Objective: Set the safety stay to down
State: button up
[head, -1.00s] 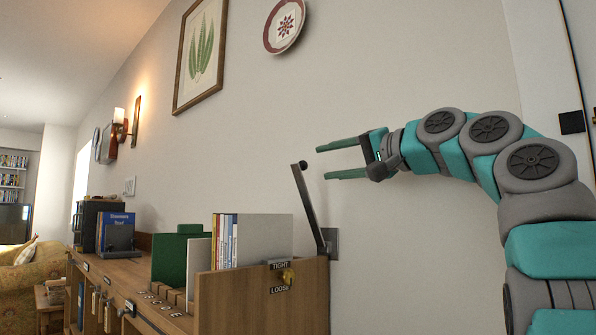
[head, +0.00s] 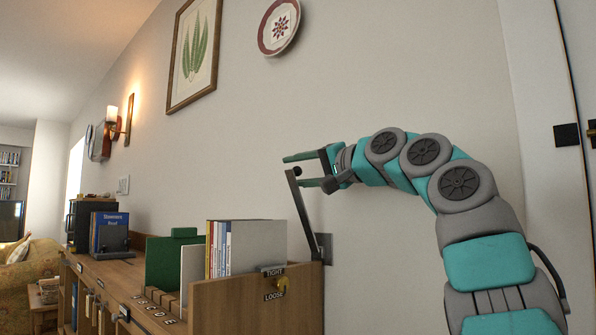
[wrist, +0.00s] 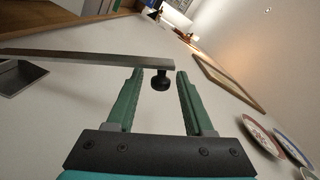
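The safety stay appears to be the grey metal bar (head: 303,216) with a black knob (head: 297,171) at its upper end. It stands up, tilted left, from a grey wall plate (head: 324,248) at the shelf's right end. My gripper (head: 296,171) is open at the bar's top, one finger above the knob and one below. In the wrist view the knob (wrist: 161,82) shows between the two spread fingers (wrist: 160,73), with a gap on each side. The bar (wrist: 85,57) crosses at the fingertips and runs left; I cannot tell whether a finger touches it.
A wooden shelf unit (head: 255,308) carries thin cases (head: 220,248), a green divider (head: 172,262) and a TIGHT/LOOSE knob (head: 279,283). A framed fern picture (head: 195,50) and plate (head: 279,27) hang above. The wall right of the bar is bare.

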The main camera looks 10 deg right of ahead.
grip_shut()
dwell(1.2)
